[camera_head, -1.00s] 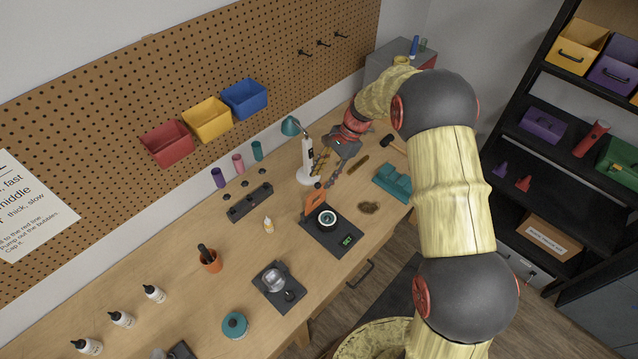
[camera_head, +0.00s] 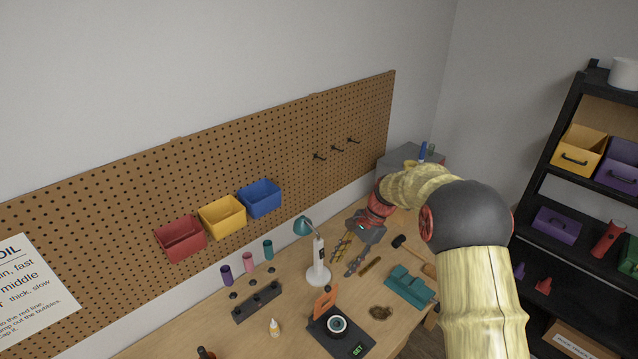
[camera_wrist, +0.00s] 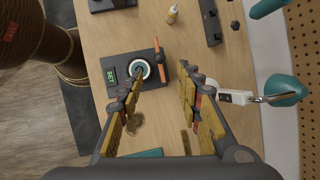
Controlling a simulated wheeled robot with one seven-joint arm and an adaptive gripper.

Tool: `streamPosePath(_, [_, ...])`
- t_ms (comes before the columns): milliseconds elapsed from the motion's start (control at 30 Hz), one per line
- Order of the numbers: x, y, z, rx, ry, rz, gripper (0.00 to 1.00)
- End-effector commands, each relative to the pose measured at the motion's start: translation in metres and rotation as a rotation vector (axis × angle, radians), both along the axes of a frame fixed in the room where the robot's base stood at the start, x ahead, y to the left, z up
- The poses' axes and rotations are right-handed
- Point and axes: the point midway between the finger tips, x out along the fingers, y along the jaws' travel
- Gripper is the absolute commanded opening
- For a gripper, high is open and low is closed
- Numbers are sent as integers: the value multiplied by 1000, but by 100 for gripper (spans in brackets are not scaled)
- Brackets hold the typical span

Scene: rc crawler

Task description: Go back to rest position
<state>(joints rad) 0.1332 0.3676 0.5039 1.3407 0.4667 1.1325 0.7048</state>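My gripper (camera_head: 349,252) hangs above the workbench (camera_head: 225,325), to the right of the white lamp with a teal head (camera_head: 318,270). In the wrist view my gripper (camera_wrist: 160,92) has its two fingers spread wide apart. Nothing sits between the fingertips. The bench top shows below them, with a black scale (camera_wrist: 123,78) beyond the left finger. The lamp also shows in the wrist view (camera_wrist: 232,97), to the right of the right finger.
A teal block holder (camera_head: 410,287) and a hammer (camera_head: 402,242) lie right of my gripper. Red (camera_head: 181,240), yellow (camera_head: 222,217) and blue (camera_head: 261,199) bins hang on the pegboard (camera_head: 110,215). A black shelf (camera_head: 565,105) stands at the right.

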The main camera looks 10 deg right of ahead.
Motion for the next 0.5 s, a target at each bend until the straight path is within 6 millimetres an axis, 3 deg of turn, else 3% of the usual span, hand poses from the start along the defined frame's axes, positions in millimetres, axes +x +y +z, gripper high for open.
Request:
streamPosePath(233, [1, -4, -5, -9, -51, 98, 35])
streamPosePath(333, [-25, -11, -25, -31, -49, 200, 35])
streamPosePath(500, [-64, -22, -20, -77, -87, 357, 35])
